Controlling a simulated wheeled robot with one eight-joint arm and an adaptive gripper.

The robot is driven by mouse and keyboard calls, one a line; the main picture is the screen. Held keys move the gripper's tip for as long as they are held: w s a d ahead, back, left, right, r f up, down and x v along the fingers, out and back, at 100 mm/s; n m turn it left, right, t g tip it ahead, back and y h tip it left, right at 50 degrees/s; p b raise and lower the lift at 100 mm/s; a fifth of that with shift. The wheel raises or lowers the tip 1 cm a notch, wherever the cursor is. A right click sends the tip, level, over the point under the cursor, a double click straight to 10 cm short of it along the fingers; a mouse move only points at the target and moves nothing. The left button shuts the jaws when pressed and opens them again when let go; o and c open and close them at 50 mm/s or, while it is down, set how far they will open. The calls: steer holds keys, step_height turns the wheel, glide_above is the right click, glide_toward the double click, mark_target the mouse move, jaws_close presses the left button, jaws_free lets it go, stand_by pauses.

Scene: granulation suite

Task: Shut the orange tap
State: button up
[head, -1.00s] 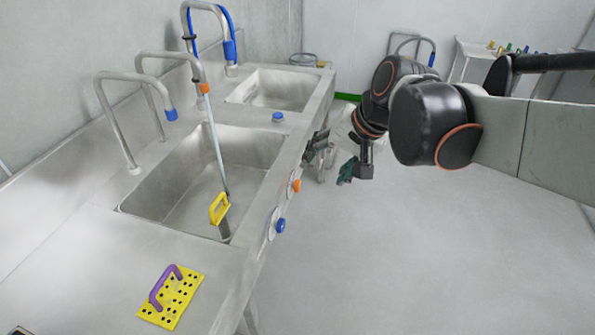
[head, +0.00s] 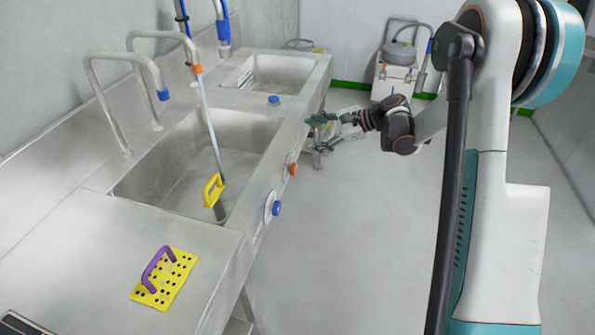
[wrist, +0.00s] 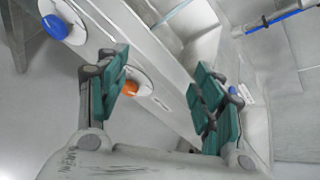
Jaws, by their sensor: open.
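The orange tap is an orange knob (head: 293,168) on a pale round plate on the front panel of the sink counter. In the wrist view the orange knob (wrist: 131,88) shows between the green-padded fingers, close beside the left one. My gripper (wrist: 158,88) is open and empty, its fingers spread in front of the panel. In the head view my gripper (head: 322,128) is at the counter's front edge, farther along than the orange knob. An orange-collared spout (head: 196,68) stands over the near basin. I cannot tell the knob's turn angle.
A yellow handle (head: 213,190) is in the near basin. A yellow perforated plate (head: 178,285) lies on the counter. The floor beside the counter is open.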

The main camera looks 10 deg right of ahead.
steer(key=w+d+f+m+t+y, duration=0.1)
steer(key=d+f+m, duration=0.1)
steer(key=f, duration=0.3)
steer(key=w+d+f+m+y, duration=0.1)
steer(key=d+f+y, duration=0.15)
steer(key=f, duration=0.25)
steer(key=m+t+y+b, duration=0.2)
steer(key=m, duration=0.2)
glide_toward(296, 169)
steer(key=b+x, duration=0.3)
steer(key=x, duration=0.5)
steer(key=shift+a+r+b, duration=0.1)
steer(key=shift+a+b, duration=0.2)
steer(key=shift+b, duration=0.1)
steer(key=c, duration=1.1)
